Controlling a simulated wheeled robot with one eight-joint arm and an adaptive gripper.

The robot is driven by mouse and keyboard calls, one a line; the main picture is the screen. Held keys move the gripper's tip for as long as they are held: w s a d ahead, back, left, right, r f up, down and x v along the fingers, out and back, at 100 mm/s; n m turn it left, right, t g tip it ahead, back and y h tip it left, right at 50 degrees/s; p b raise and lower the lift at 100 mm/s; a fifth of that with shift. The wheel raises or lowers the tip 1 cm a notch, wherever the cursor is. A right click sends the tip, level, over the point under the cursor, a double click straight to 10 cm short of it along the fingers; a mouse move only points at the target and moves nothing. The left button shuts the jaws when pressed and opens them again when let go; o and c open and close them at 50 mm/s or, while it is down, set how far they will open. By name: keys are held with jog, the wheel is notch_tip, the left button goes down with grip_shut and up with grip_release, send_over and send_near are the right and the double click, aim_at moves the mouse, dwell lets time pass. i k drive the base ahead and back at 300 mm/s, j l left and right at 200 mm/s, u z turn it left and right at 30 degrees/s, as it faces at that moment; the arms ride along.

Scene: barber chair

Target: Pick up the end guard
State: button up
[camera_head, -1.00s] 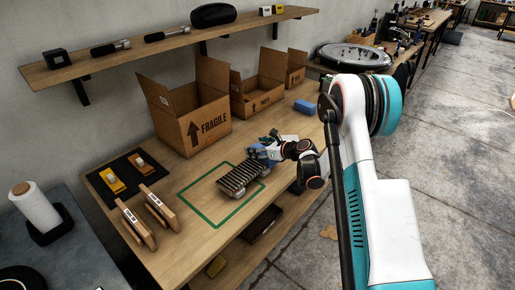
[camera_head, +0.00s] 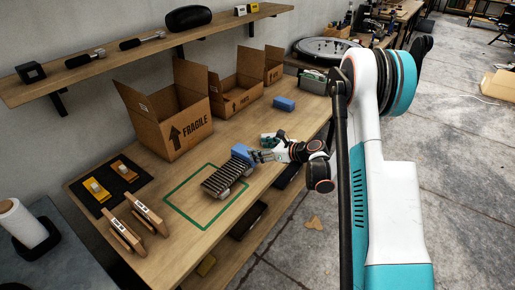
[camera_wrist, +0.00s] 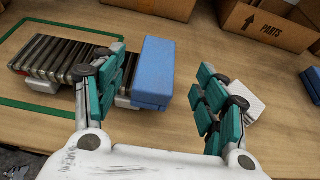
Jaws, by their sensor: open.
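In the wrist view the blue block (camera_wrist: 155,70) stands beyond the ribbed piece's right end, and the ribbed piece (camera_wrist: 55,62) lies to the left. My gripper (camera_head: 264,153) is open just right of the block. In the wrist view my gripper (camera_wrist: 160,72) has its teal fingers apart, with the block between and ahead of them. The left finger hides part of the ribbed piece's end. I cannot tell whether a finger touches the block.
A second blue block (camera_head: 284,104) lies farther back. Open cardboard boxes (camera_head: 170,115) line the wall side. A white ribbed block (camera_wrist: 250,98) shows behind the right finger. A green outline (camera_head: 202,227) marks the bench around the ribbed piece.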

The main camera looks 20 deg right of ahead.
aim_at(283, 104)
jog(key=i+l, duration=0.3)
jog(key=l, duration=0.15)
jog(key=i+l, duration=0.3)
jog(key=l, duration=0.2)
jog(key=i+l, duration=0.3)
jog(key=l, duration=0.15)
jog(key=i+l, duration=0.3)
jog(key=l, duration=0.15)
